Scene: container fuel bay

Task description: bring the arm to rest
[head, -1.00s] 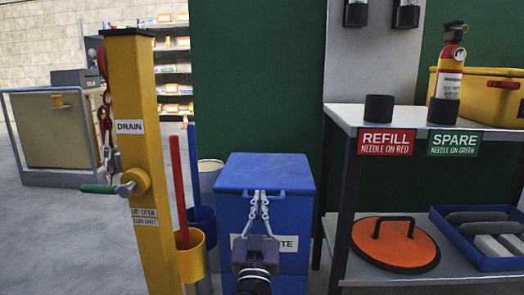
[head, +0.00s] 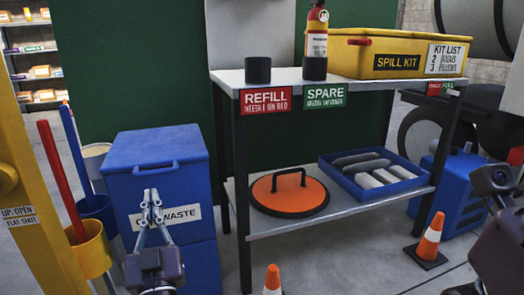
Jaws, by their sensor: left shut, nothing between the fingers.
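My left gripper (head: 149,192) is in the lower left of the head view, in front of the blue waste bin (head: 190,190). Its two grey fingers point up and are shut with nothing between them. It hides part of the bin's label. I cannot tell whether it touches the bin. Dark parts of my right arm show at the right edge; its fingertips are not visible. A red extinguisher (head: 316,30) stands upright at the black SPARE holder (head: 315,69) on the table. The black REFILL holder (head: 258,70) looks empty.
The table (head: 222,78) carries a yellow spill kit box (head: 415,42). Its lower shelf holds an orange lid (head: 272,197) and a blue tray (head: 378,190). Orange cones (head: 430,238) stand on the floor. A yellow post (head: 22,150) and yellow bucket (head: 93,252) are at left.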

